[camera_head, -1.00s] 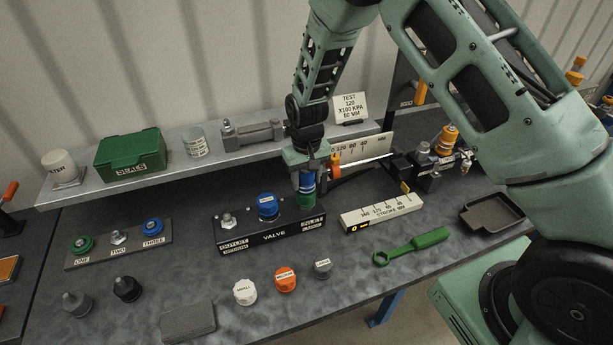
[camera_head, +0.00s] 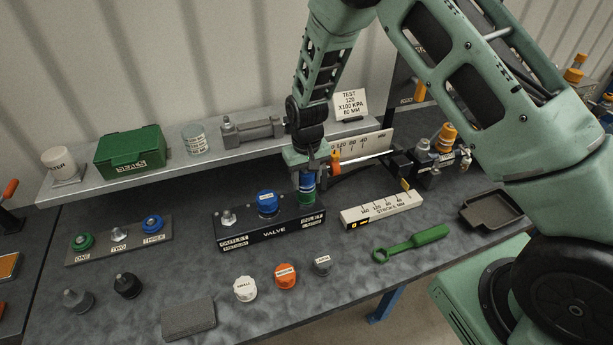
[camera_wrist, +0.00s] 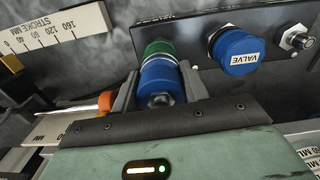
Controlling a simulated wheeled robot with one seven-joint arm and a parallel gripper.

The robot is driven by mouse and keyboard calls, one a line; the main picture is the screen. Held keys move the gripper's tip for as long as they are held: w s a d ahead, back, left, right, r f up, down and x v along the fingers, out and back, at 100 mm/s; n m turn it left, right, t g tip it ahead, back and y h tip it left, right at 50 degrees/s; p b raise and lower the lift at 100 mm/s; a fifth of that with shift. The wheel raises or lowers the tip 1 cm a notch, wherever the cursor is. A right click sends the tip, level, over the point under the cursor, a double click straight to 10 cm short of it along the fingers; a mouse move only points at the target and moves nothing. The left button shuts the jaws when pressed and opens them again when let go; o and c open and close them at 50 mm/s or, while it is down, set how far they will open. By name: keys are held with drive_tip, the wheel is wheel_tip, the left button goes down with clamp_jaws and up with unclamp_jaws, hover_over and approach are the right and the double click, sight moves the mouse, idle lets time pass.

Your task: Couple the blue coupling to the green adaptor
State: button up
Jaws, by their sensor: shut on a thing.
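The blue coupling (camera_wrist: 162,82) is between the fingers of my gripper (camera_wrist: 158,92) in the wrist view. The coupling looks upright there. Whether the two are locked together cannot be told.
A blue valve knob (camera_head: 267,203) stands on the block, left of my gripper. A white stroke scale (camera_head: 382,211) lies to the right, with a green spanner (camera_head: 411,244) in front. White, orange and grey caps (camera_head: 285,276) stand in front. A shelf with a green box (camera_head: 130,150) runs behind.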

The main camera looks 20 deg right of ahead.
sight(306, 172)
drive_tip(key=o, duration=0.9)
wheel_tip(306, 172, up, 17)
drive_tip(key=b, duration=0.5)
drive_tip(key=shift+r, duration=0.2)
drive_tip(key=s+a+n+b, duration=0.1)
drive_tip(key=s+a, duration=0.2)
drive_tip(key=s, duration=0.3)
drive_tip(key=s+a+f+n+y+b, duration=0.1)
drive_tip(key=s+a+n, duration=0.15)
drive_tip(key=s, duration=0.35)
drive_tip(key=s+a+n+b, duration=0.1)
drive_tip(key=s+a+b, duration=0.15)
drive_tip(key=s, duration=0.35)
drive_tip(key=s+f+n, duration=0.1)
drive_tip(key=s, duration=0.3)
drive_tip(key=s+f, duration=0.1)
drive_tip(key=s, duration=0.4)
drive_tip(key=s+f+n, duration=0.1)
drive_tip(key=s, duration=0.4)
drive_tip(key=shift+s+d+f+n+b, duration=0.1)
drive_tip(key=shift+f+n+b, duration=0.05)
drive_tip(key=shift+n+b, duration=0.2)
